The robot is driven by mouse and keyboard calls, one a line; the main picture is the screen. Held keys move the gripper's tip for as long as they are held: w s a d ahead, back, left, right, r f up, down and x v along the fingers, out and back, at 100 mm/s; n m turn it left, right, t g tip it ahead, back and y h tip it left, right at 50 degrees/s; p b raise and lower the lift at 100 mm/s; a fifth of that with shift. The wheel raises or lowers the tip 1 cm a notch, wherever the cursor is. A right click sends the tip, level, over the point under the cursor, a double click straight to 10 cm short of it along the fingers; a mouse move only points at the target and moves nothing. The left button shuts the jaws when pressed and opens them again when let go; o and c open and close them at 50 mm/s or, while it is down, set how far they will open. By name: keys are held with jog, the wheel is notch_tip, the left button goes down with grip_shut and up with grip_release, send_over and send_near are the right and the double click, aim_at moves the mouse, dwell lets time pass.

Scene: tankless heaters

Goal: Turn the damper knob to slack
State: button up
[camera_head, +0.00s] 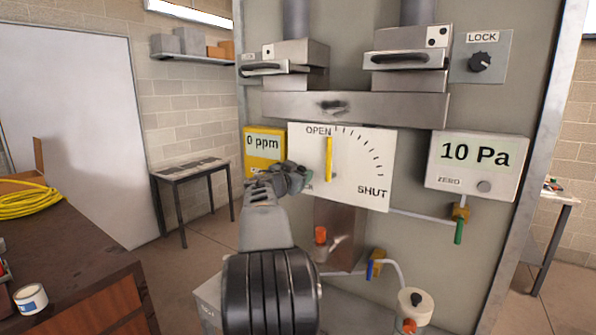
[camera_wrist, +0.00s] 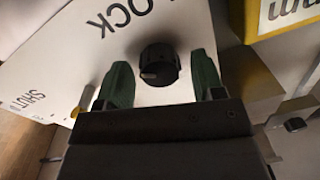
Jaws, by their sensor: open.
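The white damper plate (camera_head: 362,165) has a dial marked OPEN and SHUT, with its yellow pointer (camera_head: 329,158) nearly upright at the OPEN end. In the wrist view a round black knob (camera_wrist: 159,65) with a pale mark sits on this plate, beside lettering that appears to read LOCK. My gripper (camera_head: 287,178) is at the plate's lower left and hides the knob in the head view. In the wrist view my gripper's dark green fingers (camera_wrist: 162,80) are open, one on each side of the knob, with visible gaps. Any slack marking cannot be made out.
A yellow meter (camera_head: 264,147) reading 0 ppm is close to my gripper. Another LOCK plate with a black knob (camera_head: 480,62) is at the upper right, above a 10 Pa gauge (camera_head: 474,166). A brown workbench (camera_head: 60,245) stands at the left.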

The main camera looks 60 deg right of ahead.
jog(key=shift+c, duration=0.2)
jog(key=c, duration=0.9)
jog(key=shift+b, duration=0.3)
jog(key=shift+w+f+n+g+y+b, duration=0.15)
jog(key=shift+n+b, duration=0.75)
jog(key=shift+n, duration=2.55)
jog(key=shift+w+r+n+g+y+b, duration=0.15)
jog(key=shift+n+b, duration=0.7)
jog(key=shift+n, duration=2.65)
jog(key=shift+f+n+g+b, duration=0.15)
jog(key=shift+n+b, duration=0.75)
jog(key=shift+n, duration=2.55)
